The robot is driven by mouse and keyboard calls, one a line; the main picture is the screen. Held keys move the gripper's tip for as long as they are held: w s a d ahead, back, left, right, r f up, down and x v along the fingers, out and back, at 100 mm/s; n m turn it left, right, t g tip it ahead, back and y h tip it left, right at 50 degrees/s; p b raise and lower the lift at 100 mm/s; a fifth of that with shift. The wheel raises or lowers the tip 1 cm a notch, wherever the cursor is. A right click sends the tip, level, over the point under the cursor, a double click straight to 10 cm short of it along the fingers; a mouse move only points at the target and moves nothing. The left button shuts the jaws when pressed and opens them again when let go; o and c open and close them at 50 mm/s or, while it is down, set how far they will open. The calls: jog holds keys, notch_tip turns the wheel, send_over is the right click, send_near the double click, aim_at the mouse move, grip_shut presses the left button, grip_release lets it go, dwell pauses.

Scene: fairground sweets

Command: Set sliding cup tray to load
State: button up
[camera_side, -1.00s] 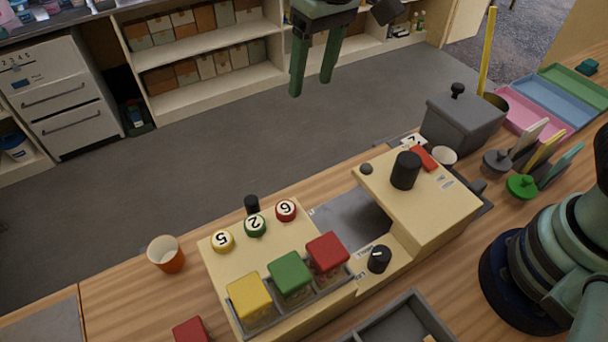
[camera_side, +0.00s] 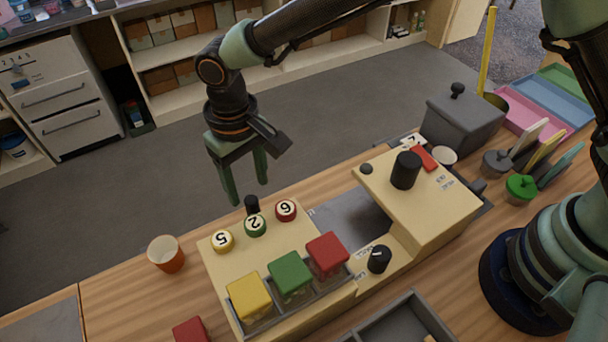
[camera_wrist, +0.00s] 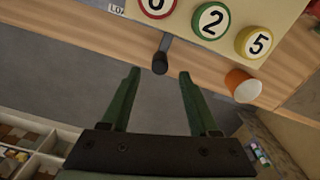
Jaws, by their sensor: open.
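The cream sweets machine (camera_side: 218,268) stands on the wooden counter. A grey sliding plate, apparently the cup tray (camera_side: 345,218), lies in the gap between its two raised blocks. A black knob (camera_side: 251,204) stands at the machine's far edge, behind the numbered buttons. In the wrist view the black knob (camera_wrist: 160,62) ends a dark bar beside a partly cut-off label starting "LO". My gripper (camera_side: 246,194) is open and empty, fingers pointing down, close to this knob. In the wrist view the knob shows between and just past the fingertips (camera_wrist: 158,73). I cannot tell the exact height gap.
An orange cup (camera_side: 166,254) stands left of the machine. Yellow, green and red lidded boxes (camera_side: 290,273) line its front, near a black dial (camera_side: 379,259). A taller block with a black cylinder (camera_side: 405,170) rises at right. A grey lidded box (camera_side: 463,122) stands behind.

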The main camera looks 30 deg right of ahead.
aim_at(251, 199)
jog(key=shift+f, duration=2.8)
grip_shut()
